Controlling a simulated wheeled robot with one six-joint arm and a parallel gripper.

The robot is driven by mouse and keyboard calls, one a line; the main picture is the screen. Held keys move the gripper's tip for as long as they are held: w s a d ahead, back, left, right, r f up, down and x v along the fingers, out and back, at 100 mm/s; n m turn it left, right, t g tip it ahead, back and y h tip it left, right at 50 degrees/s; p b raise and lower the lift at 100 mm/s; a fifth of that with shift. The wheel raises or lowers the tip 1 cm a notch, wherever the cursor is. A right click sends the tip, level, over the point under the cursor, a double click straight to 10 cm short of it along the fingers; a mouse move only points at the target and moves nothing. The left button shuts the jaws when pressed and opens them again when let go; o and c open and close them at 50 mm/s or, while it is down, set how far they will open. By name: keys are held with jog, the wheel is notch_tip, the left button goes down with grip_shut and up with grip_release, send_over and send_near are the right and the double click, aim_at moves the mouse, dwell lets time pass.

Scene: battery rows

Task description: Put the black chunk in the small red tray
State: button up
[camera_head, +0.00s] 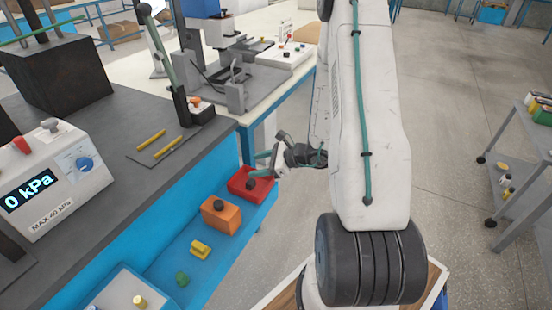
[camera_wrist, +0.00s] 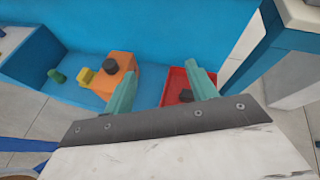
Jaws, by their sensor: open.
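The small red tray (camera_head: 238,191) stands on the blue shelf below the bench; it also shows in the wrist view (camera_wrist: 171,87). One black chunk (camera_head: 250,184) lies inside the tray, and it shows between tray wall and finger in the wrist view (camera_wrist: 186,95). My gripper (camera_head: 260,163) is open and empty, above the red tray. In the wrist view, its teal fingers (camera_wrist: 160,72) are wide apart, the right one partly covering the tray.
A yellow piece (camera_head: 200,249) and a green piece (camera_head: 182,279) lie on the blue shelf nearer the front. The grey bench top (camera_head: 110,180) overhangs at left. A grey cart (camera_head: 510,160) stands at right, with open floor between.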

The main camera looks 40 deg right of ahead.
jog(key=s+a+r+n+g+y, duration=0.1)
jog(key=s+a+r+n+g, duration=0.4)
jog(key=a+r+n, duration=0.4)
jog(key=s+a+r+n+g+y, duration=0.1)
jog(key=s+a+r+n+g, duration=0.3)
jog(key=a+r+n, duration=0.6)
jog(key=s+d+r+n+h, duration=0.1)
jog(key=s+r+n+h, duration=0.3)
jog(key=s, duration=0.4)
jog(key=s+d+r+n+h, duration=0.2)
jog(key=s+r+n+h, duration=0.2)
jog(key=s+r, duration=0.3)
jog(key=shift+s+d+h, duration=0.15)
jog(key=shift+s+h, duration=0.65)
jog(key=shift+s, duration=0.15)
